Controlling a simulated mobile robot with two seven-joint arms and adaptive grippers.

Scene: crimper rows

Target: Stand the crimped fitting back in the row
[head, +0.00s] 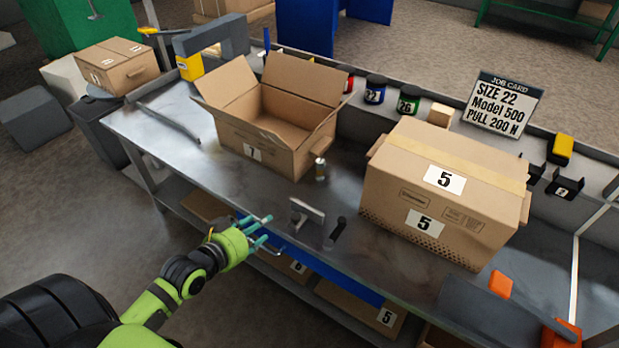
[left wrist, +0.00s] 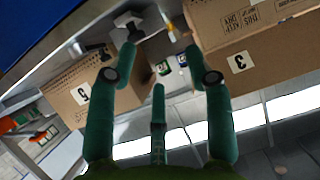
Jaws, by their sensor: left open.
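A small brass-and-dark cylinder (head: 320,168), which looks like the fitting, stands upright on the bench between the two large boxes. I cannot tell whether it is crimped. My left gripper (head: 258,232) is at the front edge of the bench, left of and nearer than the cylinder. Its teal fingers are spread and empty; they also show in the left wrist view (left wrist: 162,85). A grey upright plate on a stand (head: 307,212) and a dark upright piece (head: 335,232) stand between the gripper and the closed box. My right gripper is out of view.
An open carton (head: 262,157) stands behind the gripper, and a closed carton marked 5 (head: 400,197) to the right. Numbered jars (head: 375,90) line the back ledge beside the job card (head: 502,103). A dark bar (head: 168,122) lies on the left, where the bench is mostly clear.

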